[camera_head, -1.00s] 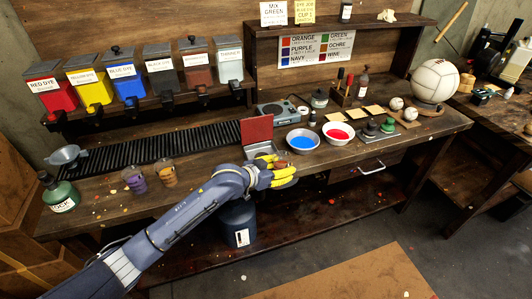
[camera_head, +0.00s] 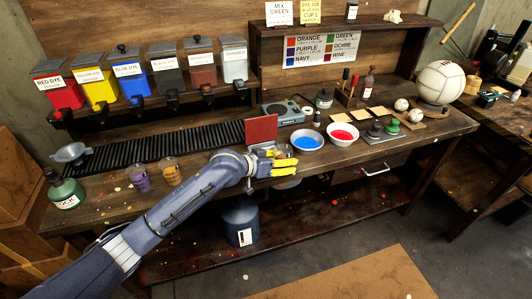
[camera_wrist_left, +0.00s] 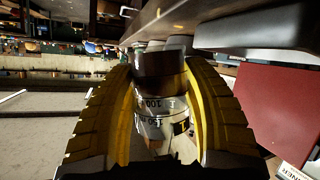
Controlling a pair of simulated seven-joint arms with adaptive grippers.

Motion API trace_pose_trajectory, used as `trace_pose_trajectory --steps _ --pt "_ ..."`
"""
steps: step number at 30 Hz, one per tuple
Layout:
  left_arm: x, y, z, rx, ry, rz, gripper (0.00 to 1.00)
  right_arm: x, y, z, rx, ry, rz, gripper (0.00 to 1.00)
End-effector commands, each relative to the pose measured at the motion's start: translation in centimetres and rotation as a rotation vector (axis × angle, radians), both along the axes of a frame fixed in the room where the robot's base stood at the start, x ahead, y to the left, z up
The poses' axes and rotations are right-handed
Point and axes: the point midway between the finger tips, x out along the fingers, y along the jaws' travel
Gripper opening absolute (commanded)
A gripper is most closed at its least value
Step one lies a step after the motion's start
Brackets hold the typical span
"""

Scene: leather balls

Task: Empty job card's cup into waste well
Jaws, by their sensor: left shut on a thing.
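My left gripper (camera_head: 282,162) is over the front part of the bench, just in front of the upright red panel (camera_head: 262,129). In the left wrist view the yellow fingers (camera_wrist_left: 165,115) are closed around a clear graduated cup (camera_wrist_left: 160,130). A dark reddish-brown band (camera_wrist_left: 160,72) shows at the cup's far end. In the head view the fingers mostly hide the cup. The red panel also shows at the right of the wrist view (camera_wrist_left: 275,110). I cannot make out the waste well's opening. The yellow job card (camera_head: 311,11) stands on the upper shelf. My right gripper is not in view.
Two cups, one purple (camera_head: 139,180) and one orange (camera_head: 171,174), stand on the bench left of my arm. A green bottle (camera_head: 65,190) and funnel (camera_head: 72,153) are far left.

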Motion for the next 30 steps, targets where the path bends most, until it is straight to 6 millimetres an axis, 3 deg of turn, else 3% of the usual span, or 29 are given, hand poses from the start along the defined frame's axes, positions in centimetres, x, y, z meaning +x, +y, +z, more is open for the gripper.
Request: trace_pose_trajectory --steps 8,17,30 --pt "0.8 0.5 1.6 -0.076 0.114 0.000 0.17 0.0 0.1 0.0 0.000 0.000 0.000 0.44" --pt "1.6 1.0 1.5 -0.158 0.242 0.001 0.17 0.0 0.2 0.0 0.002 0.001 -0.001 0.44" --pt "2.5 1.6 3.1 -0.236 0.359 -0.001 0.17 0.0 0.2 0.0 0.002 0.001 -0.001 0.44"
